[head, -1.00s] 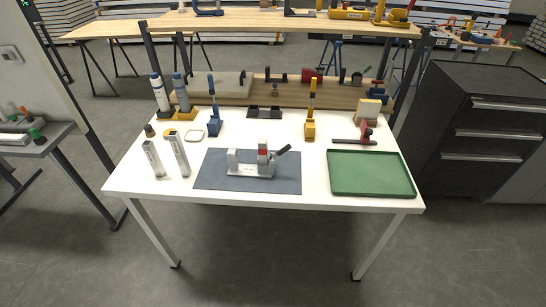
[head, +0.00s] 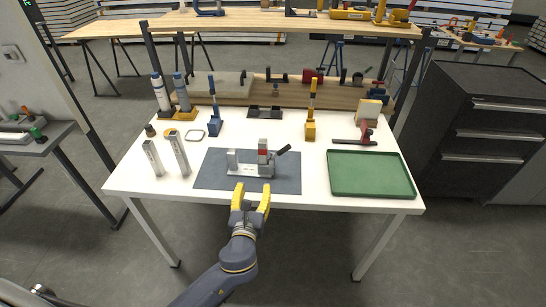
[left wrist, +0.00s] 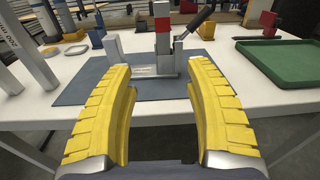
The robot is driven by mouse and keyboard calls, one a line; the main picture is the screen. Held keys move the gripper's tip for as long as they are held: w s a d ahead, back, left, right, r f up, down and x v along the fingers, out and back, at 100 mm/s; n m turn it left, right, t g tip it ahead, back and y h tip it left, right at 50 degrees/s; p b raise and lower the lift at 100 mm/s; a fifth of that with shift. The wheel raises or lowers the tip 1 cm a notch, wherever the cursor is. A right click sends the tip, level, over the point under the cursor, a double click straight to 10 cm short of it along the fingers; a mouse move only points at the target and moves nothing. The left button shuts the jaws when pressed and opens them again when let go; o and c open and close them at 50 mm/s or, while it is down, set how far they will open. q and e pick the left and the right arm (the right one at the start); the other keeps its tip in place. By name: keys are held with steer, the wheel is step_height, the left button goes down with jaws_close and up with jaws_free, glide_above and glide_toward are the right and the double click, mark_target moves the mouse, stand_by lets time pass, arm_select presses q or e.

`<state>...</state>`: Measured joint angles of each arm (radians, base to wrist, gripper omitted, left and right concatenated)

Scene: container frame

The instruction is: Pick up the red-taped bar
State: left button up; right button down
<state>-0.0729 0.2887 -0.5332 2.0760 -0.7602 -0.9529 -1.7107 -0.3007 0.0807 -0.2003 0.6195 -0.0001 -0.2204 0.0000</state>
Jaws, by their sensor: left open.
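The red-taped bar (head: 263,158) is a short grey upright piece with a red band, standing in a grey clamping fixture (head: 246,172) on the dark mat. In the left wrist view the red-taped bar (left wrist: 163,40) stands straight ahead, its red band near the top. The fixture has a dark lever handle (head: 283,150) slanting up to the right. My left gripper (head: 251,193) is open and empty at the table's front edge, in front of the fixture. Its yellow fingers (left wrist: 160,70) frame the fixture from the near side, apart from the bar. My right gripper is not in view.
The dark mat (head: 210,180) lies on the white table. Two grey upright bars (head: 179,153) stand at the left. A green tray (head: 370,188) lies at the right. A blue tool (head: 214,124), a yellow tool (head: 310,128) and a red clamp (head: 365,134) stand behind.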

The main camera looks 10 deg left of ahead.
arm_select(q)
steer(key=r, duration=0.2)
glide_toward(262, 152)
steer(key=shift+m, duration=0.3)
steer(key=w, duration=0.4)
steer(key=w+a, duration=0.1)
steer(key=w, duration=0.1)
steer(key=shift+f, duration=0.2)
steer(key=shift+w+a, duration=0.2)
steer(key=shift+w, duration=2.55)
steer(key=shift+o, duration=0.2)
steer(key=shift+r, duration=0.1)
jaws_close()
